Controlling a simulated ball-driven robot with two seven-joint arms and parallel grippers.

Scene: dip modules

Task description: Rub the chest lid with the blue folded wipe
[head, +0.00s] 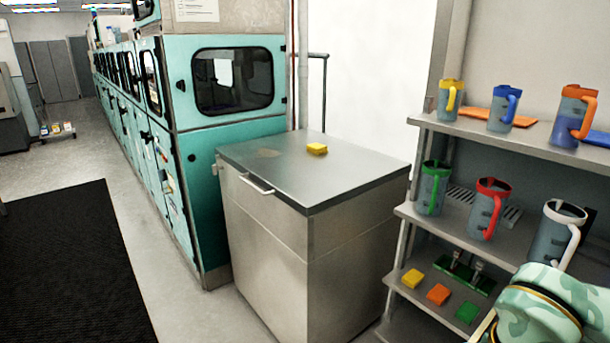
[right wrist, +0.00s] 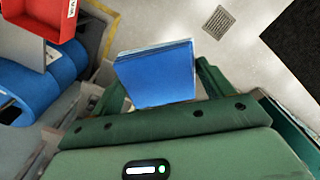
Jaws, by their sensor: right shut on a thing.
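The chest (head: 290,240) is a steel box with a flat grey lid (head: 300,180), shut, with a handle at its front edge. A faint brownish smudge (head: 268,153) shows on the lid. A small yellow block (head: 317,149) lies on the lid near its back edge. In the right wrist view the blue folded wipe (right wrist: 157,76) sits between the green fingers of my right gripper (right wrist: 160,95), which is shut on it. In the head view only part of my right arm shows at the lower right, away from the lid. My left gripper is not in view.
Right of the chest a shelf rack (head: 455,128) holds several jugs with coloured handles. Its lower shelf has yellow (head: 412,278), orange (head: 438,294) and green (head: 467,312) folded pieces. Teal cabinets (head: 225,90) stand behind the chest. A black mat (head: 70,260) lies on open floor at left.

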